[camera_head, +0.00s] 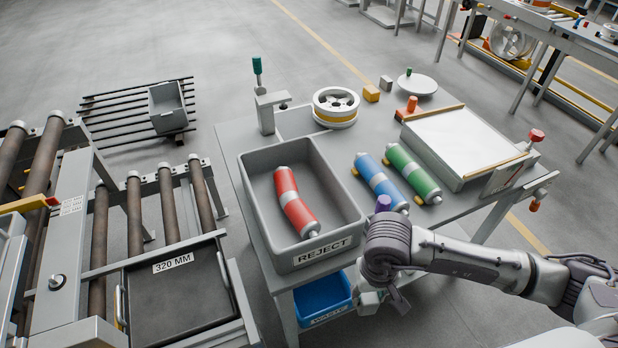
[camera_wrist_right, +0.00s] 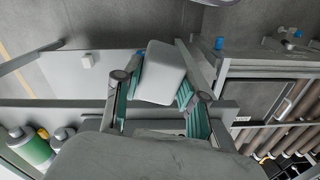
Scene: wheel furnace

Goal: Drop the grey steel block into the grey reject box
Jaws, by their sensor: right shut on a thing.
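The grey reject box (camera_head: 255,218), labelled REJECT, sits on the left part of the grey table. In the wrist view the right gripper (camera_wrist_right: 158,98) is shut on the grey steel block (camera_wrist_right: 163,72), a light grey, round-edged piece between the teal finger pads. In the head view the wrist mostly hides the block. My left gripper is not in view.
Blue (camera_head: 381,182) and green (camera_head: 413,173) canisters lie right of the box. A blue waste bin (camera_head: 322,300) is below the table's front. A wheel (camera_head: 335,107), yellow block (camera_head: 371,93), small grey block (camera_head: 386,82) and white-topped panel (camera_head: 465,142) are farther back. Roller conveyors (camera_head: 135,215) stand at left.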

